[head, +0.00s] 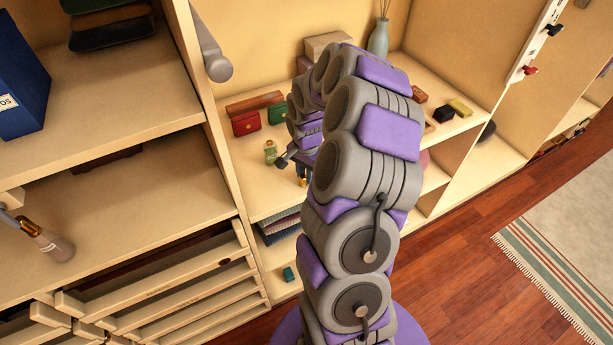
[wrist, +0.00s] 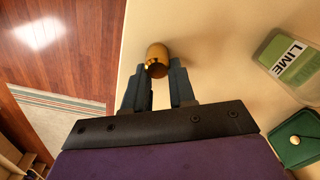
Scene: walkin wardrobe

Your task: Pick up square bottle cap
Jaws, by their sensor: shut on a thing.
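My gripper (wrist: 157,76) is shut on a small gold-brown cap (wrist: 157,58), held at its fingertips. The cap looks rounded rather than square from this angle. It is over the cream shelf near the shelf's front edge; I cannot tell how high above the surface it is. A clear bottle with a green LIME label (wrist: 289,66) is at the right of the wrist view, apart from the gripper. In the head view the small bottle (head: 270,152) stands on the shelf left of my arm. My arm hides part of the gripper area there.
A green case (wrist: 301,137) with a gold stud is at the lower right of the wrist view. Red (head: 245,123) and green cases stand behind on the shelf. Open wood floor (head: 450,260) lies in front.

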